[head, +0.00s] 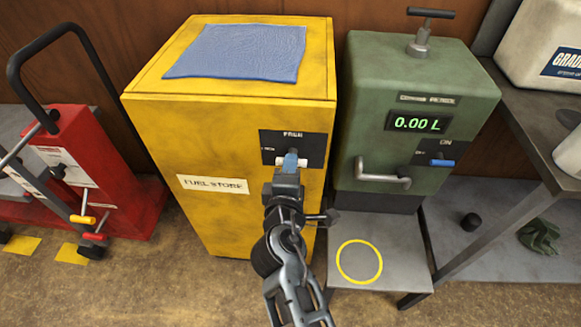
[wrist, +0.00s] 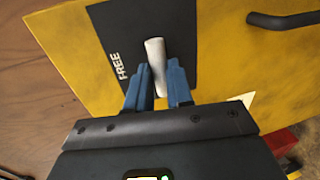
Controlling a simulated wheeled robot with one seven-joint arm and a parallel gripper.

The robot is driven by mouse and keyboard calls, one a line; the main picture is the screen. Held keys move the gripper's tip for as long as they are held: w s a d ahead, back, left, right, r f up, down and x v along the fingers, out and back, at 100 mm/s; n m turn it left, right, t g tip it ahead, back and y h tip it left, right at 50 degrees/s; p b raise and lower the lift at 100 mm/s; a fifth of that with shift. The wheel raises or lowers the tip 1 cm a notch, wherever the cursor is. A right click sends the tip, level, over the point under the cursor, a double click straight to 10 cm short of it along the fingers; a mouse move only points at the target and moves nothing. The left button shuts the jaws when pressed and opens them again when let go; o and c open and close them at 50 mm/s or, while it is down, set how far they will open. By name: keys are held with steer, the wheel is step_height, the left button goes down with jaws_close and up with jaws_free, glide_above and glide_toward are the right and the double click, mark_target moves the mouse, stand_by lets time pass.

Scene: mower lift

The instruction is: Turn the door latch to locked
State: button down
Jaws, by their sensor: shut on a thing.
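The yellow fuel store cabinet (head: 230,130) stands at the middle left, its door shut. A black latch plate (head: 316,143) is on the door's upper right, with the word FREE at its top and a smaller, hard-to-read mark at its left. My gripper (wrist: 158,85) is shut on the handle, a blue finger on each side. In the head view my gripper (head: 290,163) covers most of the handle. Which mark the handle points to I cannot tell.
A red machine (head: 110,170) stands at the left. A blue cloth (head: 237,52) lies on the cabinet.

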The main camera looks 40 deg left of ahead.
steer(key=shift+s+f, duration=0.1)
steer(key=c, duration=1)
jaws_free()
steer(key=shift+c, duration=0.2)
steer(key=v, duration=0.7)
steer(key=shift+s+d+p, duration=0.2)
steer(key=shift+s+p, duration=0.05)
steer(key=shift+p, duration=0.05)
steer(key=s+d+f+m+h, duration=0.1)
steer(key=s+d+f+m, duration=0.35)
steer(key=d, duration=0.75)
steer(key=s+d+f+m+h, duration=0.1)
steer(key=s+d+m+h, duration=0.1)
steer(key=s+d+m, duration=0.8)
steer(key=s+d+r+m+h, duration=0.1)
steer(key=s+d+r+m, duration=0.2)
steer(key=d, duration=0.4)
steer(key=s+d+r+m+h, duration=0.2)
steer(key=s+d+r+m, duration=0.1)
steer(key=s+d+r, duration=0.3)
steer(key=s+d+r+m+t+h, duration=0.1)
steer(key=s+d+r+m, duration=0.3)
steer(key=d, duration=0.4)
steer(key=shift+s+d+r+h, duration=0.35)
steer(key=shift+s+r+h, duration=0.25)
steer(key=shift+r, duration=0.3)
